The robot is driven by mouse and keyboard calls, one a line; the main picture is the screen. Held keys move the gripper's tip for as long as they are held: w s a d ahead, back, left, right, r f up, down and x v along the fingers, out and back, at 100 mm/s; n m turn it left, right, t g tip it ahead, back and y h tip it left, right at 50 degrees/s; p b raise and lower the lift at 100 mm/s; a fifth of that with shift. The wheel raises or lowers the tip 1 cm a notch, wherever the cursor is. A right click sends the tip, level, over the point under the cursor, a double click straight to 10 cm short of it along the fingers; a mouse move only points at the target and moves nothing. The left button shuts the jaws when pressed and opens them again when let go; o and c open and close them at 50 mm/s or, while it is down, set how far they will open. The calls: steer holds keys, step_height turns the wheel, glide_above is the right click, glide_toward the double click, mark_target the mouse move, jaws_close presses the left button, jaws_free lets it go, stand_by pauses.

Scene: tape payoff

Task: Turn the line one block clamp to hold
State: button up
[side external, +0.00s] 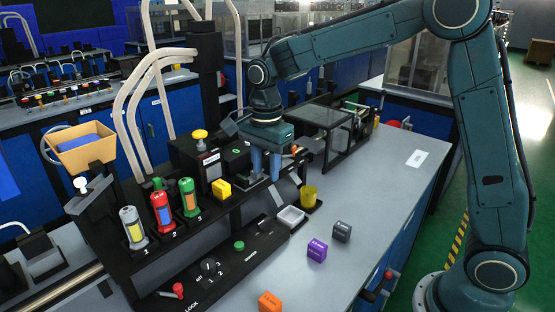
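My gripper (265,175) points down over the black station in the middle of the bench. Its two blue fingers show a gap between them, with nothing clearly held. Small parts of the station lie close behind and below the fingertips; I cannot tell whether they touch. I cannot pick out the line one block clamp with certainty. A selector knob (208,266) marked with numbers and a red-tipped lever (177,290) beside the word LOCK are on the black front panel, apart from my gripper.
Numbered canisters, silver (132,228), red (162,208) and green (188,197), stand left. A yellow block (221,189), white tray (291,217) and yellow cup (308,197) are near my gripper. Purple (316,249), grey (342,231) and orange (269,302) blocks lie in front. The bench's right side is mostly clear.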

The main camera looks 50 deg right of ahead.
mark_target(264, 220)
steer(key=shift+w+a+f+m, duration=0.15)
steer(key=shift+w+f+m, duration=0.15)
steer(key=shift+w+f, duration=0.15)
steer(key=shift+f, duration=0.1)
step_height(264, 220, down, 14)
steer(key=shift+r, duration=0.15)
stand_by(0.5)
steer(key=shift+c, duration=0.2)
jaws_close()
